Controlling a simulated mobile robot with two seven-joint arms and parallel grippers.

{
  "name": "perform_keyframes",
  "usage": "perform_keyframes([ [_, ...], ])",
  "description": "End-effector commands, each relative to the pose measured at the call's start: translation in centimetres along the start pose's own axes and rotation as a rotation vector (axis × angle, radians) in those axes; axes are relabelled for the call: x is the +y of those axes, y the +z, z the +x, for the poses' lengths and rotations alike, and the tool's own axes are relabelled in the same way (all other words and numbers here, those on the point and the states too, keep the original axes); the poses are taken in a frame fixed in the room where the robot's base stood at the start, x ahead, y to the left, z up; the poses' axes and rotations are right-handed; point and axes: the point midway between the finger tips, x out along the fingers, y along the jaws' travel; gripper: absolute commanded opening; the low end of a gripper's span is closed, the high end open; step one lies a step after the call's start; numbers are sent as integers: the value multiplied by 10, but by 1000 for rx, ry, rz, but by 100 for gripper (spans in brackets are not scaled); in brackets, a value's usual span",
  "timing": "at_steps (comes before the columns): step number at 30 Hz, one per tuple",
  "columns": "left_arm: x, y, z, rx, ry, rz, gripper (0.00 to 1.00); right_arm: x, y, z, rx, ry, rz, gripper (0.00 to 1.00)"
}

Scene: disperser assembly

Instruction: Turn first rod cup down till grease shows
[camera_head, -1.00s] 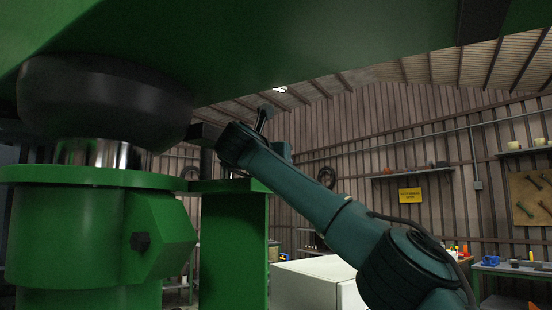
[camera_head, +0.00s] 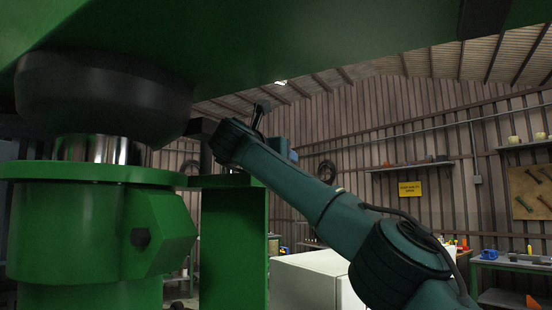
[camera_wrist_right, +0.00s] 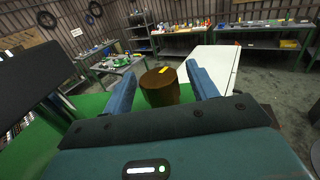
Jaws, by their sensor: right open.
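A brown round cup (camera_wrist_right: 160,88) with a small yellow mark on its top stands in the middle of the right wrist view. My right gripper (camera_wrist_right: 160,70) is open, with one blue finger on each side of the cup and gaps showing between. The cup's lower part is hidden by the gripper body. In the head view my right arm reaches in from the right, and its gripper (camera_head: 262,115) is partly hidden behind the wrist, above a green post. The cup cannot be made out there. My left gripper is not in view.
A large green machine (camera_head: 70,230) with a bright metal rod (camera_head: 95,149) and a black rounded part (camera_head: 105,95) fills the left. A green beam (camera_head: 300,35) hangs overhead. A white cabinet (camera_head: 310,280) stands behind my arm. Workbenches line the walls.

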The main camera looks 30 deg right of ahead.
Motion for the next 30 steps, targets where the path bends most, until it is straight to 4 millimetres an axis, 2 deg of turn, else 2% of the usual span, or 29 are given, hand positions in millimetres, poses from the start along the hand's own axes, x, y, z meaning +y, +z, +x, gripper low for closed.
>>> perform_keyframes([
  [8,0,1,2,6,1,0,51,0,-1,-6,-2,2,0,58],
  [11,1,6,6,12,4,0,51,1,-2,-20,-5,3,1,58],
  [22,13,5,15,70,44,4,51,0,-2,-101,-5,3,1,58],
  [27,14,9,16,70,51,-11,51,0,-1,-124,-2,2,1,58],
  [30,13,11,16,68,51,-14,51,0,0,-130,-1,1,0,58],
])
